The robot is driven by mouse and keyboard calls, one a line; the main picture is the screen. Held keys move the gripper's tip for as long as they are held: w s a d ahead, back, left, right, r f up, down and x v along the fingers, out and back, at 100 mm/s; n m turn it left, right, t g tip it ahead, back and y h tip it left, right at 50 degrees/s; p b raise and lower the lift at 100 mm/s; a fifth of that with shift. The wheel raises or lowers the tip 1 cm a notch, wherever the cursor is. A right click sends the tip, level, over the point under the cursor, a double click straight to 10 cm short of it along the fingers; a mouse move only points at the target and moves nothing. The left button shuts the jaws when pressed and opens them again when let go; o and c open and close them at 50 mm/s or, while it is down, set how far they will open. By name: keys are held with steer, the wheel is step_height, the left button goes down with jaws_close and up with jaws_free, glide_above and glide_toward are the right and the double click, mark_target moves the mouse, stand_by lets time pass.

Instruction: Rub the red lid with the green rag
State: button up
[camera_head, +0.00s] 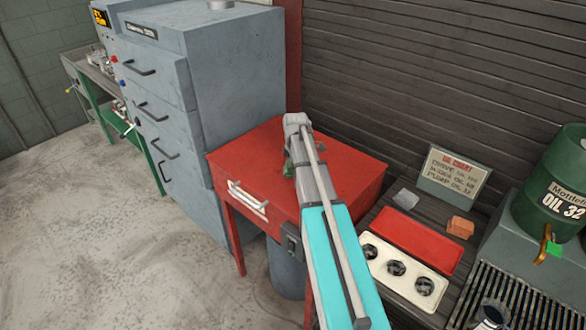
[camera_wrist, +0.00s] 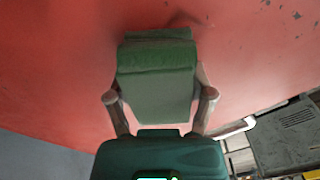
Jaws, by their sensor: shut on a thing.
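The red lid (camera_head: 335,160) is the flat top of a red desk in the middle of the head view. Its worn red surface (camera_wrist: 60,75) fills most of the wrist view. My gripper (camera_wrist: 161,97) is shut on the folded green rag (camera_wrist: 157,75), one finger on each side. In the head view my gripper (camera_head: 290,165) is over the lid's middle, partly hidden by my arm, with a bit of green showing. The rag is at or very close to the lid, with a dark shadow by its far edge; I cannot tell whether it touches.
A tall grey cabinet (camera_head: 240,80) stands left of the desk.

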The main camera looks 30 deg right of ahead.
steer(key=shift+s+d, duration=0.3)
steer(key=shift+s, duration=0.4)
steer(key=shift+s+d, duration=0.25)
steer(key=shift+s, duration=0.4)
steer(key=shift+s+d+f, duration=0.1)
steer(key=shift+s+d, duration=0.25)
steer(key=shift+s, duration=0.55)
steer(key=shift+s+d, duration=0.35)
steer(key=shift+s, duration=0.5)
steer(key=shift+w+r+p, duration=0.1)
steer(key=shift+r+p, duration=2.9)
steer(key=shift+r, duration=0.05)
steer(key=shift+r+p, duration=1.5)
